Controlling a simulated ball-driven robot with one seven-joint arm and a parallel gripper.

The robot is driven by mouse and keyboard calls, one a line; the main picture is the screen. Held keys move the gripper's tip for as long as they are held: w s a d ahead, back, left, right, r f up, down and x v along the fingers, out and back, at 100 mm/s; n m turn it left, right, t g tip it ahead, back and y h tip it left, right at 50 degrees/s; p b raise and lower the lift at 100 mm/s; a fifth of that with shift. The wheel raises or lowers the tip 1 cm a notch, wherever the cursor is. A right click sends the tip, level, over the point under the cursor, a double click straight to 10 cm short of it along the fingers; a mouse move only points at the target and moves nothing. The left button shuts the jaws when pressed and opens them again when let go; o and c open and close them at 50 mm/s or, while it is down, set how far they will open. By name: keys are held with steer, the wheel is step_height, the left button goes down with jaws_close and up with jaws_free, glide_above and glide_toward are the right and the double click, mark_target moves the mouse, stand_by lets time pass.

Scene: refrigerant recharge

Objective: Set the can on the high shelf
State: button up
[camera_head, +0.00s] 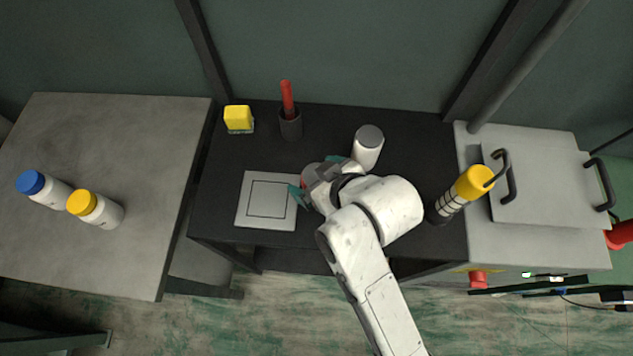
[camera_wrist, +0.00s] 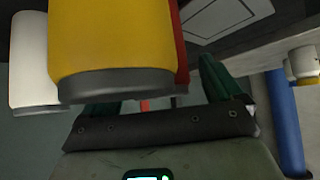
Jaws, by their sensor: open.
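My gripper (camera_head: 316,178) is open over the black table, beside a white square plate. A reddish, grey-topped can (camera_head: 312,172) shows only in part by its teal fingers; in the wrist view a red strip (camera_wrist: 182,45) shows behind a yellow can. That yellow can (camera_wrist: 112,40), with a grey end, is large and close, overlapping the finger area; I cannot tell whether it lies between the fingers. A white can (camera_head: 368,148) with a grey top stands just behind my gripper; a white can also shows in the wrist view (camera_wrist: 32,60). Which can is meant, and the high shelf, I cannot tell.
The white square plate (camera_head: 252,215) lies left of my gripper. A yellow block (camera_head: 238,117) and a dark cup (camera_head: 291,128) with a red stick stand at the back. A yellow-topped tool (camera_head: 472,184) is at right.

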steer(key=c, duration=1.4)
steer(key=shift+r, duration=0.1)
step_height(320, 180, up, 18)
steer(key=shift+f+p, duration=0.1)
steer(key=shift+p, duration=0.3)
